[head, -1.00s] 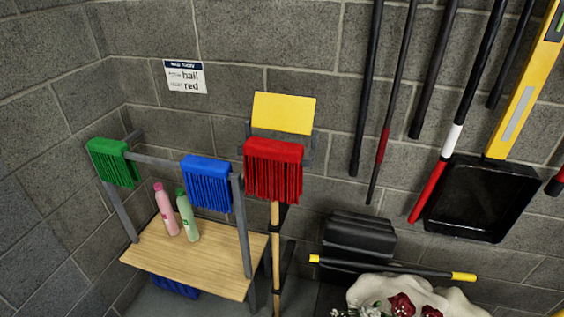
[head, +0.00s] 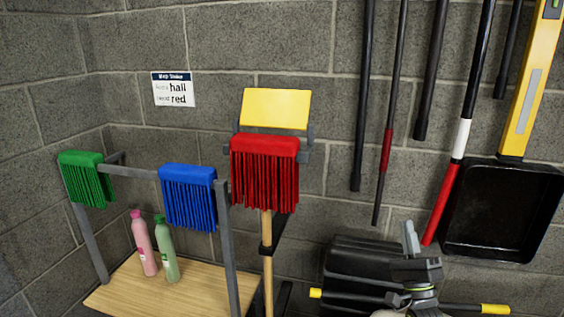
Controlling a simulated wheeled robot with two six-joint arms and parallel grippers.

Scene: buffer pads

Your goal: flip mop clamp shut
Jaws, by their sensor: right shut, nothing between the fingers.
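A red mop head (head: 265,170) with hanging strands sits on top of an upright wooden handle (head: 267,285). A flat yellow plate (head: 275,108) stands up behind and above the red mop, between grey brackets; it looks like the clamp's flap and is raised. A dark clip (head: 268,247) is around or beside the handle lower down. My right gripper (head: 408,228) points up at the lower right, shut and empty, well to the right of the mop and below the plate. My left gripper is out of view.
Blue (head: 190,195) and green (head: 85,178) mop heads hang on a grey rack. Pink (head: 144,245) and green (head: 166,250) bottles stand on a wooden shelf (head: 205,283). Long poles and a black tray (head: 500,212) are at the right. A black ribbed object (head: 350,260) lies behind my right gripper.

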